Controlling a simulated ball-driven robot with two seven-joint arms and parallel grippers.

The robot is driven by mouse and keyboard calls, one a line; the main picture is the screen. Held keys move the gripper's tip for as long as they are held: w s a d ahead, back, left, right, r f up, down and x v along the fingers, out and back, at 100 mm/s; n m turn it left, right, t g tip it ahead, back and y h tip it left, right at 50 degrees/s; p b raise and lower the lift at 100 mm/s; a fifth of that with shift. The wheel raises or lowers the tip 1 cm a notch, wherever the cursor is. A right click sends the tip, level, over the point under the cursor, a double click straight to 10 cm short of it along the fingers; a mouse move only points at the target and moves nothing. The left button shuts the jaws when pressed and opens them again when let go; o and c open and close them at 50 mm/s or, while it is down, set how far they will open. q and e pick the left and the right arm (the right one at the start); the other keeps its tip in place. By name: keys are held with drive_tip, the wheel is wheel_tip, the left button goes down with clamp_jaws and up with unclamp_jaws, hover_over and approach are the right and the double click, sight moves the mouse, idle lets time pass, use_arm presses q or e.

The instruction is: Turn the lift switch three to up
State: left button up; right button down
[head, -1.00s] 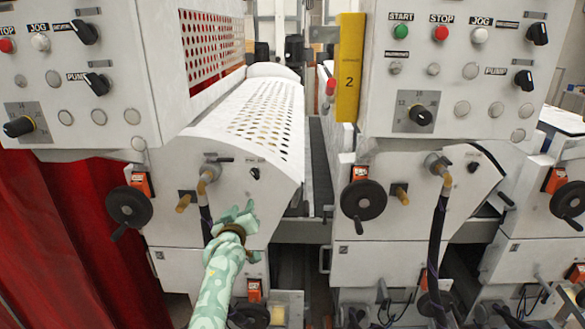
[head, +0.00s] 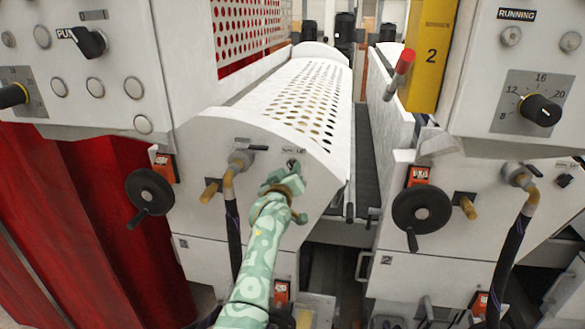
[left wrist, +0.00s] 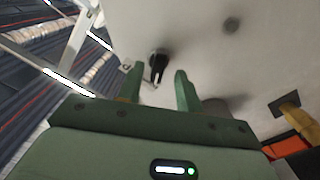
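A small black rotary switch (head: 293,164) sits on the side plate of the nearer roller unit, under a small label. In the head view my left gripper (head: 282,180) is right at it and partly hides it. In the left wrist view the black knob (left wrist: 158,66) stands between the tips of my left gripper (left wrist: 160,74). The fingers are spread apart, with a gap on both sides of the knob. The knob's white mark points along its length. I cannot read the up and down marks. My right gripper is not in view.
A hose fitting (head: 240,160) and a black handwheel (head: 150,192) are left of the switch. A similar black switch (head: 565,180) is on the unit at right. A red curtain (head: 85,220) hangs at left.

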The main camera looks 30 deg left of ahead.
use_arm(q)
drive_tip(key=shift+w, duration=0.3)
drive_tip(key=shift+r, duration=0.1)
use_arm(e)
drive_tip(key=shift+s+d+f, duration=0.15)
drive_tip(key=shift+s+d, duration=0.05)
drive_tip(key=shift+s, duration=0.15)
use_arm(q)
drive_tip(key=shift+s, duration=0.1)
clamp_jaws()
